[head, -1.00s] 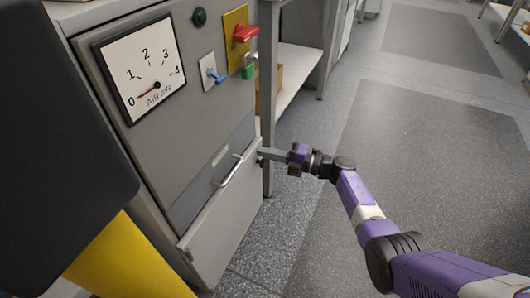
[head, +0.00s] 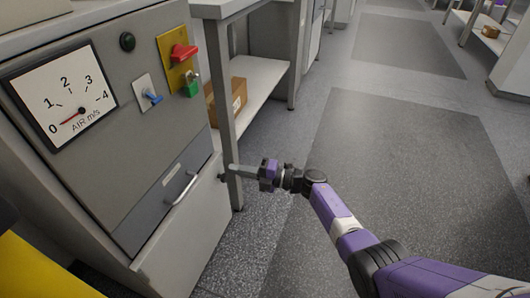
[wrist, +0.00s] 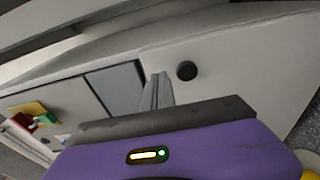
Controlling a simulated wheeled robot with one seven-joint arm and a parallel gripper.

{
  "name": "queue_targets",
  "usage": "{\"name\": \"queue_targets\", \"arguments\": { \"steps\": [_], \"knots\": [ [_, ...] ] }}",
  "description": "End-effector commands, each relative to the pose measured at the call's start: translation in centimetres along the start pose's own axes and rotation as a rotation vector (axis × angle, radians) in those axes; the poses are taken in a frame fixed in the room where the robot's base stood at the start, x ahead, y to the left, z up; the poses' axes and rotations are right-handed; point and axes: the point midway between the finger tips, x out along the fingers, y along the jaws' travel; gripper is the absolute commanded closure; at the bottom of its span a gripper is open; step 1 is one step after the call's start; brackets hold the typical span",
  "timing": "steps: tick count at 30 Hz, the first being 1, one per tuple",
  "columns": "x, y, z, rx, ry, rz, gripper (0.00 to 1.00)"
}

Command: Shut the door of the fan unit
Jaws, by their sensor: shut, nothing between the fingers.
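The fan unit (head: 105,75) is a grey cabinet at the left of the head view, with an air gauge on its front. Its door (head: 188,240) is the light grey lower panel, below a dark grey panel (head: 145,212). In the wrist view the fingers (wrist: 157,92) point at a light surface beside a round black knob (wrist: 187,70).
A red switch (head: 183,52), green padlock (head: 191,88) and blue lever (head: 152,97) sit on the unit's front, above the door. A table leg (head: 222,95) stands just behind my gripper. A shelf behind it holds a cardboard box (head: 238,95). The floor (head: 400,150) to the right is clear.

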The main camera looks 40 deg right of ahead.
Motion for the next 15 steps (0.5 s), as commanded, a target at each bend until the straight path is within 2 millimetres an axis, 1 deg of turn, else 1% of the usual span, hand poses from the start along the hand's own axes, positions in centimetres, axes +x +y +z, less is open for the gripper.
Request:
{"name": "queue_targets", "arguments": {
  "steps": [1, 8, 15],
  "knots": [
    [-0.2, 0.1, 0.8, -0.003, -0.002, 0.0, 1.0],
    [-1.2, 0.0, 3.1, -0.001, -0.003, 0.0, 1.0],
    [-2.4, -0.1, 6.3, -0.002, -0.004, 0.0, 1.0]
  ]
}}
